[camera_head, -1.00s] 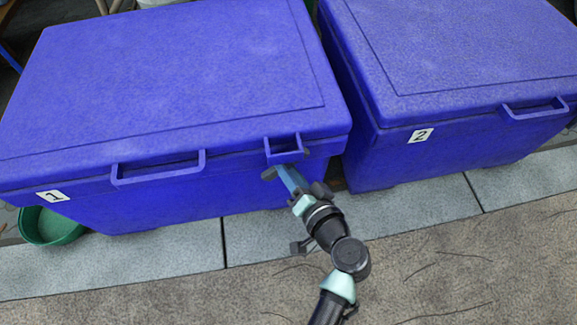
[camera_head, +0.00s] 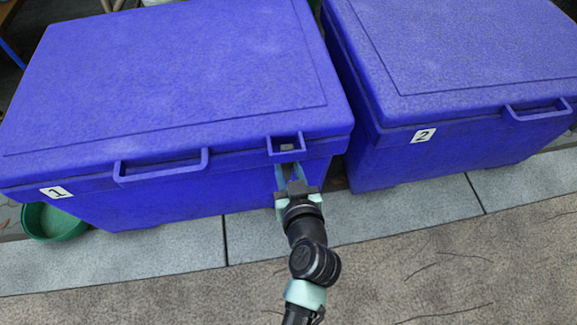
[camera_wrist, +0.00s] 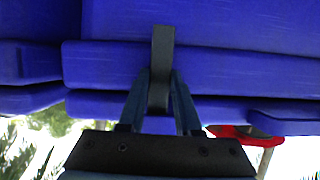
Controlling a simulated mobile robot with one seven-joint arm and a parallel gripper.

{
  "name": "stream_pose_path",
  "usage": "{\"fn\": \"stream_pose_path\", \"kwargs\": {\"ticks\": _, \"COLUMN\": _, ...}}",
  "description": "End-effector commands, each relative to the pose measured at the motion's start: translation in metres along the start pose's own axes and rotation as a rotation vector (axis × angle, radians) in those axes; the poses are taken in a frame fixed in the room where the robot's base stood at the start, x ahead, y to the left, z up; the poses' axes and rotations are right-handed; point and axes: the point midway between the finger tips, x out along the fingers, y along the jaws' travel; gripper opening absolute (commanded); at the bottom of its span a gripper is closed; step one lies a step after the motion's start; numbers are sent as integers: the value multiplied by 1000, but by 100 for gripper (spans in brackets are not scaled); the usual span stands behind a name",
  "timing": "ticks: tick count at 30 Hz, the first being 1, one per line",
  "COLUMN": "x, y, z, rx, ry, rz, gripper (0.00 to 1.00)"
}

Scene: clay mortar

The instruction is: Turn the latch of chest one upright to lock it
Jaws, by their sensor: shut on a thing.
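Chest one (camera_head: 170,75) is a blue box with a closed lid and a label "1" on its front. Its latch (camera_head: 287,147) is a small dark grey bar showing in the notch at the lid's front right. In the wrist view the latch (camera_wrist: 162,62) stands upright, its top end over the lid's edge. My gripper (camera_head: 290,172) is in front of the chest, just below the notch. In the wrist view my gripper's fingers (camera_wrist: 160,90) are closed on the latch's lower part, one on each side. The latch's lower end is partly hidden by the fingers.
Chest two (camera_head: 460,60), also blue and closed, stands close on the right. A green bowl (camera_head: 55,224) lies at chest one's left front corner. The paved strip (camera_head: 130,255) and brown ground in front are clear apart from my arm.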

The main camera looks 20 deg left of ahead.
Motion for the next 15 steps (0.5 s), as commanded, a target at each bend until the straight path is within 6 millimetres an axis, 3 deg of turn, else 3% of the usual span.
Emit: {"fn": "stream_pose_path", "kwargs": {"ticks": 15, "x": 0, "y": 0, "z": 2, "rx": -44, "ry": -4, "rz": 18, "gripper": 0}}
